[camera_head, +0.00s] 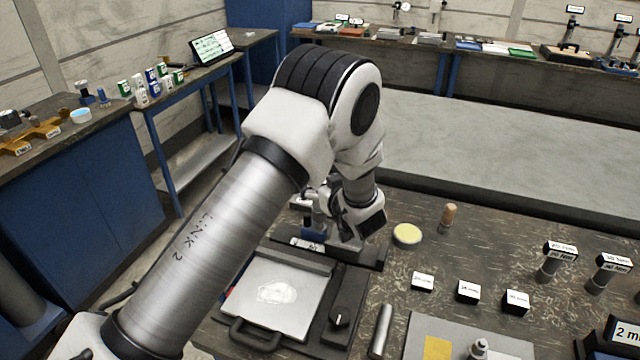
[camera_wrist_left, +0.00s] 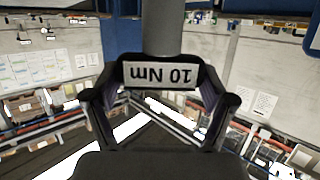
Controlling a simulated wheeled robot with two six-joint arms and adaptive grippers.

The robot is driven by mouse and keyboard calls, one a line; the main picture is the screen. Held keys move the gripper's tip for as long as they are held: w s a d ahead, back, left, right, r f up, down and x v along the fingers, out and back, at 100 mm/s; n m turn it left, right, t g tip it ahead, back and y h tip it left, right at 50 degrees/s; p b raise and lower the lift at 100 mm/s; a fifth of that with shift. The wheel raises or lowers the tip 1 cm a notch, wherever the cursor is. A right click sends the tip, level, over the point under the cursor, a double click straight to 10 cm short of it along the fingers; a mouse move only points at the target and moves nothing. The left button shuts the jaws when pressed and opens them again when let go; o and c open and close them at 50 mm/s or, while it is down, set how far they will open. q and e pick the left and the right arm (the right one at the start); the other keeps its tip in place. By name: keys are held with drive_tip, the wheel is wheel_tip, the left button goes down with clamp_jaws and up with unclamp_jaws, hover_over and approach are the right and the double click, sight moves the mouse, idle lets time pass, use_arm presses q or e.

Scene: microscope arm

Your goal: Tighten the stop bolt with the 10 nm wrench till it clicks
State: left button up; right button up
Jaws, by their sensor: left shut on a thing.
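My left gripper (camera_head: 345,213) reaches over the far end of a dark fixture (camera_head: 368,252) on the bench, its jaws partly hidden by my own arm. In the left wrist view, the left gripper (camera_wrist_left: 160,95) is shut on the 10 Nm wrench (camera_wrist_left: 162,75), whose label reads upside down and whose grey shaft runs up out of the picture. I cannot make out the stop bolt or whether the wrench touches it. My right gripper is not in view.
A grey plate with a handle (camera_head: 280,295) lies in front of the fixture. To the right are a yellow round dish (camera_head: 407,235), a wooden-handled tool (camera_head: 448,215), small labelled blocks (camera_head: 468,291) and two labelled upright tools (camera_head: 555,262). A metal cylinder (camera_head: 381,330) lies near the front.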

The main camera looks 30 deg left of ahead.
use_arm(q)
drive_tip(key=shift+f+b, duration=0.85)
drive_tip(key=shift+f, duration=0.7)
drive_tip(key=m+t+h+b, duration=0.1)
drive_tip(key=m+t+h, duration=0.1)
drive_tip(key=m+t, duration=0.1)
drive_tip(key=shift+a+f+h+b, duration=0.1)
drive_tip(key=shift+a+h+b, duration=0.05)
drive_tip(key=shift+h+b, duration=0.25)
drive_tip(key=shift+m+t+h, duration=0.4)
drive_tip(key=shift+m, duration=0.1)
